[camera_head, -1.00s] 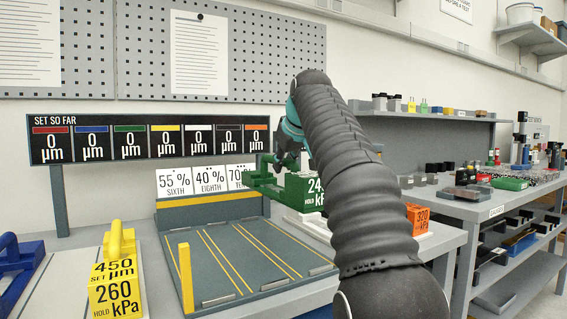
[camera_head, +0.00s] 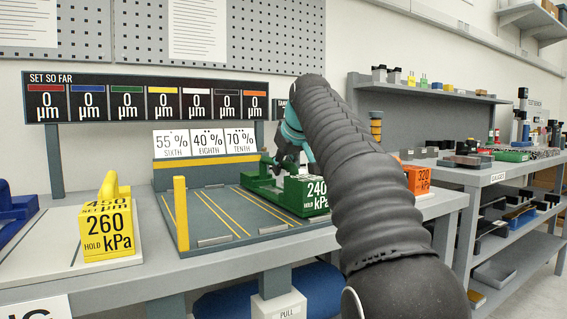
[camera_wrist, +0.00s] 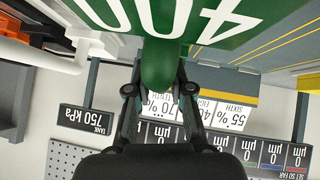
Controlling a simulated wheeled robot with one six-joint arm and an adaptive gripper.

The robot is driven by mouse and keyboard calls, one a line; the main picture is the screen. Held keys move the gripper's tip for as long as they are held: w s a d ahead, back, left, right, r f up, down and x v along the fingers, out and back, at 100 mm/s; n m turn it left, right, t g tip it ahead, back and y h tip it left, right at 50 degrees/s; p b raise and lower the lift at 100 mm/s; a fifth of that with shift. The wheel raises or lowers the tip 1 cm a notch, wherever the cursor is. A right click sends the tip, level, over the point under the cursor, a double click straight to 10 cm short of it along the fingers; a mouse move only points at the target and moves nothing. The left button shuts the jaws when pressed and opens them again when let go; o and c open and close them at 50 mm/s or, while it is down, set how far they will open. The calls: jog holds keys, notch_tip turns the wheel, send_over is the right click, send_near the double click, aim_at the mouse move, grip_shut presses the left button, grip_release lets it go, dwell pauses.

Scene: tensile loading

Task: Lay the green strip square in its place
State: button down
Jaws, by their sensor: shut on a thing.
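The strip looks roughly in line with the yellow lines. I cannot tell whether it touches the bay floor. My arm hides part of the right side.
A yellow block (camera_head: 107,232) marked 260 kPa stands left of the bay, with a blue one (camera_head: 14,208) farther left. An orange block (camera_head: 416,179) stands right of my arm. A yellow post (camera_head: 181,213) rises at the bay's front left. The bay's left lanes are empty.

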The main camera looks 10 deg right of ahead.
jog(key=shift+f, duration=0.35)
dwell(0.4)
jog(key=c, duration=1.1)
grip_release()
jog(key=shift+c, duration=0.2)
jog(key=shift+o, duration=1)
jog(key=v, duration=1.2)
